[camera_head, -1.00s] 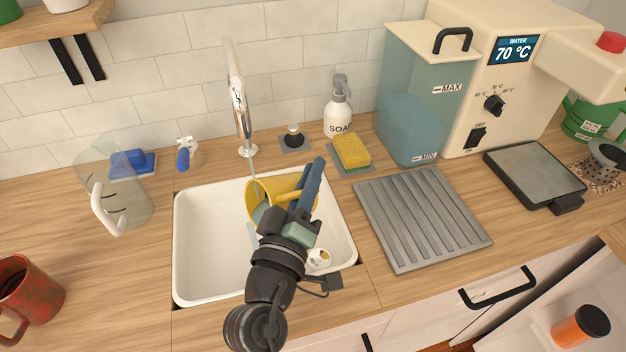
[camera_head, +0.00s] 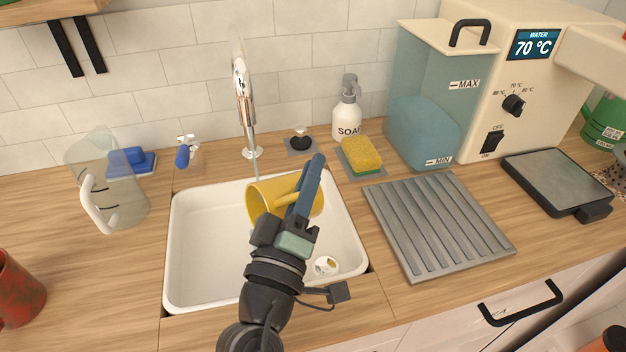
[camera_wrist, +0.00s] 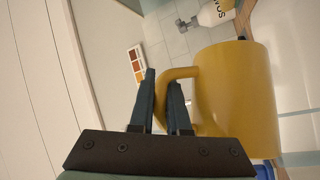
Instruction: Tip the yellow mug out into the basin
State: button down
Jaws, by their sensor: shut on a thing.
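The yellow mug (camera_head: 260,203) is tilted on its side over the white basin (camera_head: 190,265), its mouth toward the lower left. Its inside is mostly hidden. A small bluish patch shows just below the mouth. My gripper (camera_head: 312,180) is shut on the mug's handle, over the basin. In the wrist view the yellow mug (camera_wrist: 235,95) fills the right side, and the fingers of my gripper (camera_wrist: 162,95) close around its handle.
The faucet (camera_head: 243,95) stands behind the basin. A glass jug (camera_head: 120,200) is at left, a red mug (camera_head: 15,290) at far left. A sponge (camera_head: 361,152), soap bottle (camera_head: 347,110) and ribbed grey mat (camera_head: 440,225) lie right. A small white round item (camera_head: 325,265) is in the basin.

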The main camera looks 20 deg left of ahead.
aim_at(284, 203)
jog(key=shift+s+a+f+n+t+y+b, duration=0.1)
jog(key=shift+s+a+n+t+y+b, duration=0.25)
jog(key=shift+b, duration=1.05)
jog(key=shift+s+a+f+n+t+y+b, duration=0.15)
jog(key=shift+s+n+t+b, duration=0.25)
jog(key=shift+b, duration=0.95)
jog(key=n+b, duration=0.1)
jog(key=s+t+b, duration=0.1)
jog(key=b, duration=0.1)
jog(key=shift+a+r+n+y, duration=0.3)
jog(key=shift+r+n+y, duration=0.05)
jog(key=shift+y, duration=0.05)
jog(key=shift+s+a+r+n+t+y+b, duration=0.2)
jog(key=shift+s+r+n+t+y+b, duration=0.15)
jog(key=shift+b, duration=0.3)
jog(key=shift+n, duration=0.25)
